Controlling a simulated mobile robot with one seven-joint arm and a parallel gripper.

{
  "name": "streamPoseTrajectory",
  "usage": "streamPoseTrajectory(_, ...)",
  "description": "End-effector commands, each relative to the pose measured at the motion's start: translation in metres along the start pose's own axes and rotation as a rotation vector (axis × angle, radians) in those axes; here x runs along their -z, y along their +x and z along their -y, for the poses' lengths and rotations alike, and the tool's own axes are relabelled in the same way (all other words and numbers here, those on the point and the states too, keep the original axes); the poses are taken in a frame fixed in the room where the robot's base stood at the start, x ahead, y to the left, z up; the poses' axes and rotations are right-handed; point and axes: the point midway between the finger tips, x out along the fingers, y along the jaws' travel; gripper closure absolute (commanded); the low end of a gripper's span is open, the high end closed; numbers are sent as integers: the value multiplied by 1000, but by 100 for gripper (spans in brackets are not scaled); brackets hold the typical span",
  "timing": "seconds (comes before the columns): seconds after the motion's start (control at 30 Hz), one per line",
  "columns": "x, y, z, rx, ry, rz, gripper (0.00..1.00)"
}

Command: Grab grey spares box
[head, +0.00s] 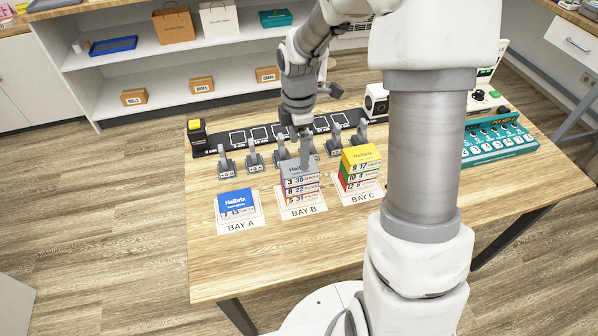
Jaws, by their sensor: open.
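A grey box (294,179) lettered "Hallbrix" is on top of the stack at BAY B, in the middle of the table. Other boxes lie under it, with the numbers 22 and 31 on their fronts. My gripper (303,160) is open and points down at the grey box's top from behind. One finger shows clearly against the box's back part; the other is hard to make out. I cannot tell whether the fingers touch the box or are just above it. The gripper hides part of the box's far edge.
A blue box (235,203) lies at BAY A on the left. A taller stack with a yellow box (361,157) on top stands close by at BAY C. Several small grey stands (254,159) line up behind. The table's front left (230,265) is clear.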

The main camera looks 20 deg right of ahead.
Motion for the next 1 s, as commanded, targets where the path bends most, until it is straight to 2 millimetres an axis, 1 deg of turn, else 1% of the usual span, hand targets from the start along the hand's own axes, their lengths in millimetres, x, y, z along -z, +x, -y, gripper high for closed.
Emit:
streamPoseTrajectory(0.03, 0, 8, 0, 1, -1, 0, 0)
streamPoseTrajectory(0.1, 1, 14, 0, 1, -1, 0, 0)
streamPoseTrajectory(0.27, 0, 23, 0, -1, 0, 0, 0)
streamPoseTrajectory(0.5, 0, 59, 4, 2, 0, 0, 0)
streamPoseTrajectory(0.6, 0, 68, 3, 0, 0, 0, 0)
streamPoseTrajectory(0.87, 0, 70, 3, -1, 1, 0, 0)
streamPoseTrajectory(0.93, 0, 70, 3, -1, 1, 0, 9)
streamPoseTrajectory(1.0, 0, 70, 3, -1, 1, 0, 22)
